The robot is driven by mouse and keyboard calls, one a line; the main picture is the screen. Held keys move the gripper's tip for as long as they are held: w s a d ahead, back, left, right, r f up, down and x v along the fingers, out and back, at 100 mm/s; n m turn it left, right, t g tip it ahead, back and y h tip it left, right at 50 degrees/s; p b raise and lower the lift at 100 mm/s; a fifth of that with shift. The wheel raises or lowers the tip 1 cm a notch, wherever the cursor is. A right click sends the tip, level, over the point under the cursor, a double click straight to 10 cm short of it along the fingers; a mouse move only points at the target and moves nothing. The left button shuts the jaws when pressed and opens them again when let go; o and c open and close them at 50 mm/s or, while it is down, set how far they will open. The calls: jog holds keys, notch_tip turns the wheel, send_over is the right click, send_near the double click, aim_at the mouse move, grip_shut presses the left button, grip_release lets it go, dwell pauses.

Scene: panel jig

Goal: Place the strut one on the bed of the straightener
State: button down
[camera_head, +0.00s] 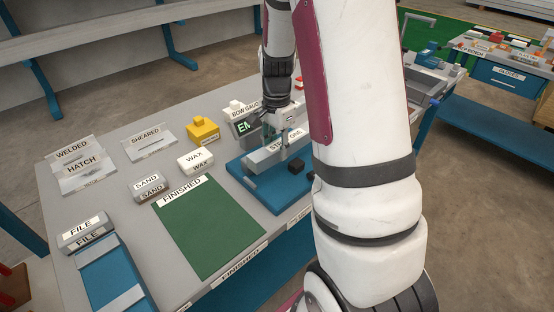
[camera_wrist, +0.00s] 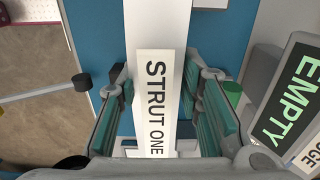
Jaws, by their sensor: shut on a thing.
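Strut one is a pale grey bar with a "STRUT ONE" label; it shows in the head view (camera_head: 262,158) and runs down the middle of the wrist view (camera_wrist: 157,40). My gripper (camera_wrist: 158,95) is shut on the strut, with a teal-padded finger on each side of it; in the head view it (camera_head: 283,135) is partly hidden by my arm. The straightener's blue bed (camera_head: 250,185) lies beneath the strut and also shows in the wrist view (camera_wrist: 92,30). I cannot tell whether the strut touches the bed.
The bow gauge (camera_head: 240,108) stands just behind the straightener; its display reads "EMPTY" in the wrist view (camera_wrist: 296,88). The green finished mat (camera_head: 208,228), wax block (camera_head: 195,162) and yellow block (camera_head: 203,130) lie to the left.

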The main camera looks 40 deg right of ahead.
aim_at(277, 167)
jog(key=shift+f, duration=2.1)
jog(key=shift+f, duration=0.1)
jog(key=c, duration=1.1)
grip_release()
